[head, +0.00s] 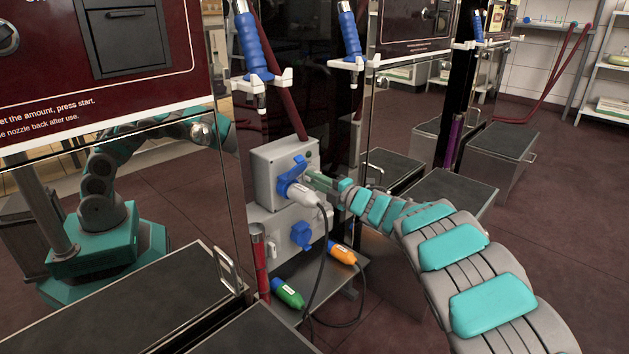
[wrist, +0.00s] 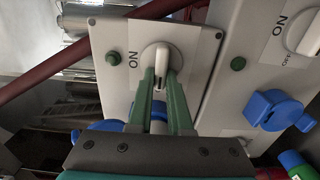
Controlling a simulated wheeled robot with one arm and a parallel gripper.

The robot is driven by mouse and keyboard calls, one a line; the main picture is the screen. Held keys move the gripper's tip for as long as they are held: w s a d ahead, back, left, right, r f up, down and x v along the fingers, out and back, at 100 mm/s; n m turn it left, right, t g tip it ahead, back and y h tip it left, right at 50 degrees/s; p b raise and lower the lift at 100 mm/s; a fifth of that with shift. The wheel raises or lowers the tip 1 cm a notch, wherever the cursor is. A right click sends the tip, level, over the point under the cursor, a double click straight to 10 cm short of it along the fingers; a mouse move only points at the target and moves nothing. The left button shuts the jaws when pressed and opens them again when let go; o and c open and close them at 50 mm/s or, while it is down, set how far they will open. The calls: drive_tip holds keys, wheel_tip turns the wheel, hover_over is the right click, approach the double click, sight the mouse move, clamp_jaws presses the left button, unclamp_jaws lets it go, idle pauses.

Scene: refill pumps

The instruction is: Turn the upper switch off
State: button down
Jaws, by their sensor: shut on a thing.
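The upper switch is a white rotary knob (wrist: 161,55) on the grey upper box (head: 265,165). Its lever runs up and down in the wrist view, with the word ON to its left; any OFF label there is hidden. My gripper (wrist: 161,76) has its two green fingers closed on the lever's near end. In the head view my gripper (head: 318,181) reaches the right part of the upper box, and it hides the knob there.
A white plug (head: 301,193) sits in the upper box's blue socket, its cable hanging down. The lower box (head: 270,222) has a blue socket (head: 301,236) and its own switch (wrist: 306,38).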

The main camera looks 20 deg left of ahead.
drive_tip(key=shift+f, duration=0.15)
drive_tip(key=c, duration=0.8)
unclamp_jaws()
drive_tip(key=shift+c, duration=0.2)
drive_tip(key=shift+s+d, duration=0.1)
drive_tip(key=v, duration=0.7)
drive_tip(key=shift+d+p, duration=0.25)
drive_tip(key=shift+p, duration=0.15)
